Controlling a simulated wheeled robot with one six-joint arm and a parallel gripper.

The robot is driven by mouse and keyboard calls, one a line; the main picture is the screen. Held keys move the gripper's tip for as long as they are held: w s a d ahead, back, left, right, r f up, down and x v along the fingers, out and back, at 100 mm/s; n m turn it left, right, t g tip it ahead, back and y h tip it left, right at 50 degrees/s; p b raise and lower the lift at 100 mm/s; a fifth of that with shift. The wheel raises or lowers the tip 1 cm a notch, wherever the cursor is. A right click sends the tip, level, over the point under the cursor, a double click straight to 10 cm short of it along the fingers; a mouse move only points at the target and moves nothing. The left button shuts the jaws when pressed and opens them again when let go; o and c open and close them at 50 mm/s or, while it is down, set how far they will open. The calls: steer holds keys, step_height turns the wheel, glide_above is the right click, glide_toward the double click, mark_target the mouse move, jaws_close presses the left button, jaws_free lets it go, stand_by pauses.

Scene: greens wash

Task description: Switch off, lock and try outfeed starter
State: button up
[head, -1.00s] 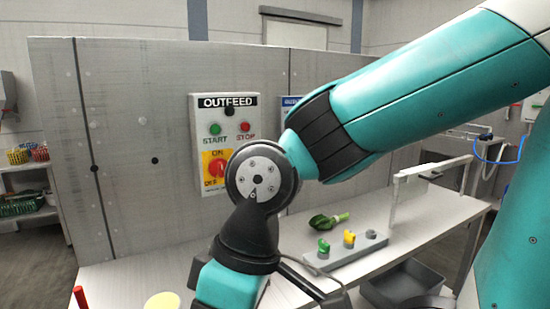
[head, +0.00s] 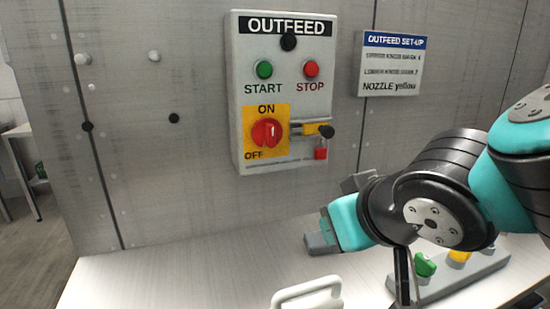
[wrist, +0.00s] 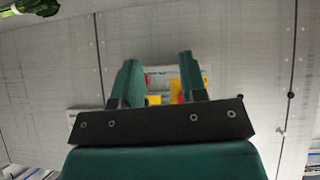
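The grey OUTFEED starter (head: 285,85) is fixed to the metal wall in the head view. Its red rotary switch (head: 266,132) sits on a yellow plate between ON and OFF labels; its pointer looks close to upright. To the right are a yellow hasp piece (head: 313,128) with a dark round end and a small red padlock (head: 320,151); whether the padlock is closed is too small to tell. My gripper (head: 335,215) is below and right of the starter, apart from it. In the wrist view my gripper (wrist: 158,68) has its fingers apart and empty, with the panel beyond.
An OUTFEED SET-UP sign (head: 391,64) reads "NOZZLE yellow". A rack (head: 440,287) with green and yellow nozzles stands under my arm at right. A white handle (head: 306,292) rises at the front edge. The bench (head: 190,270) below the starter is mostly clear.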

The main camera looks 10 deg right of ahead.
step_height(320, 180, up, 3)
steer(key=a+t+b, duration=0.3)
steer(key=t, duration=0.2)
steer(key=t+y, duration=0.2)
steer(key=t, duration=0.1)
glide_toward(273, 128)
steer(key=w+p, duration=0.2)
steer(key=p, duration=0.1)
steer(key=w+a+p, duration=0.1)
steer(key=w+p, duration=0.2)
steer(key=p, duration=0.1)
steer(key=w+p, duration=0.3)
steer(key=shift+a+p, duration=0.2)
steer(key=shift+p, duration=0.2)
steer(key=shift+w+a+f, duration=0.15)
steer(key=shift+w+f, duration=0.05)
steer(key=shift+w, duration=0.4)
jaws_close()
